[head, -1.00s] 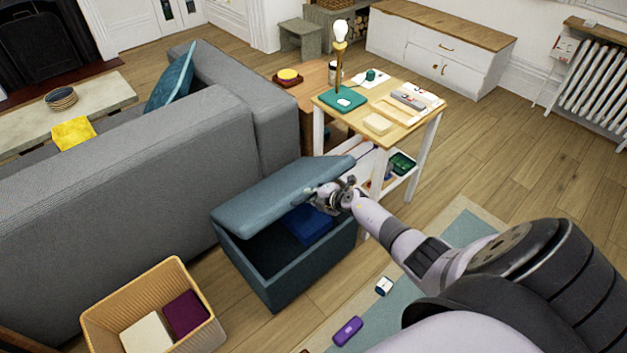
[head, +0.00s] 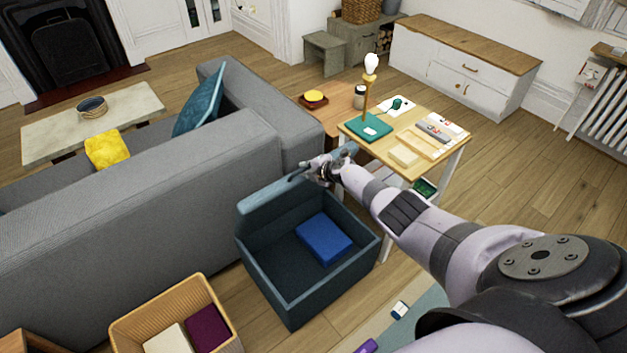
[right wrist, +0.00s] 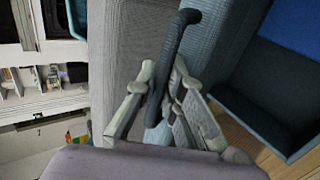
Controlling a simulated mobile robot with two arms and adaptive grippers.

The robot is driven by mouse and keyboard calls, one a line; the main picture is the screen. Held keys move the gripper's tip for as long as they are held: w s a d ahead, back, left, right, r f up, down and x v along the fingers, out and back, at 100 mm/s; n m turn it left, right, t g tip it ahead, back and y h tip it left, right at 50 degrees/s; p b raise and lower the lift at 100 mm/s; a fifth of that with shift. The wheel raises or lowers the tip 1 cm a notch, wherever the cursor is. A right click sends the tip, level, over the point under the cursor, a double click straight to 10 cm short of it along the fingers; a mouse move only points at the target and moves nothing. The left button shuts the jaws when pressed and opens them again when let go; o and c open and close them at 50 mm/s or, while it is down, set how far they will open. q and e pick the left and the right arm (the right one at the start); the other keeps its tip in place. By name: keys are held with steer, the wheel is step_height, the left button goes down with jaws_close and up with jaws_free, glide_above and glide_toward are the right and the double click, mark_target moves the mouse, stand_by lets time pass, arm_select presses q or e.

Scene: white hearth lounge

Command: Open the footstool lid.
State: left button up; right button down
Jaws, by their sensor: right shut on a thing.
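The blue-grey footstool (head: 335,273) stands open on the floor beside the grey sofa. Its lid (head: 275,197) is tilted up steeply along the sofa side. A blue box-like thing (head: 324,239) lies inside the footstool. My right gripper (head: 318,172) is at the lid's upper right edge. In the right wrist view its fingers (right wrist: 160,100) are shut on the dark bar handle (right wrist: 172,60) of the lid. The blue thing also shows in the right wrist view (right wrist: 298,22). My left gripper is in neither view.
The grey sofa (head: 150,210) is close behind the lid. A wooden side table (head: 405,145) with a lamp (head: 368,85) stands just beyond my right gripper. A wicker basket (head: 165,305) stands at the front left. Small items lie on the floor at front right.

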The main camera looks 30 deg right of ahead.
steer(key=shift+w+a+r+b, duration=0.1)
steer(key=shift+w+r+b, duration=0.15)
steer(key=shift+w, duration=0.4)
steer(key=shift+w+a+r+b, duration=0.1)
steer(key=shift+w+r, duration=0.25)
steer(key=shift+w, duration=0.3)
steer(key=c, duration=1.7)
jaws_free()
steer(key=shift+s, duration=0.1)
steer(key=shift+d, duration=0.15)
